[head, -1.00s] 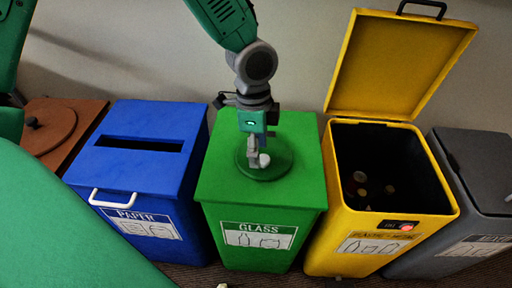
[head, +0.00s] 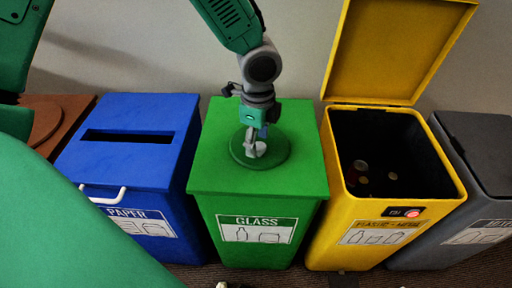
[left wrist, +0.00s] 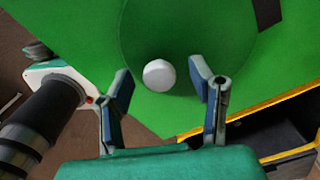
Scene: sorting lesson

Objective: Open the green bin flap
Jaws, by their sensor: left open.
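The green bin (head: 205,180) labelled GLASS stands in the middle of the head view. On its top is a round green flap (head: 278,157), lying closed, with a small white knob (left wrist: 159,75). My left gripper (head: 256,149) comes down from above over this flap. In the left wrist view its two fingers (left wrist: 160,79) are spread apart, one on each side of the knob, with visible gaps. I cannot tell how far the fingertips are above the flap. In the head view the gripper partly hides the knob. My right gripper is in neither view.
A blue paper bin (head: 135,165) with a white handle stands at left. A yellow bin (head: 325,190) with its lid (head: 395,50) raised stands at right, beside a dark grey bin (head: 490,165). A brown bin (head: 75,110) is at far left. A wall is behind.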

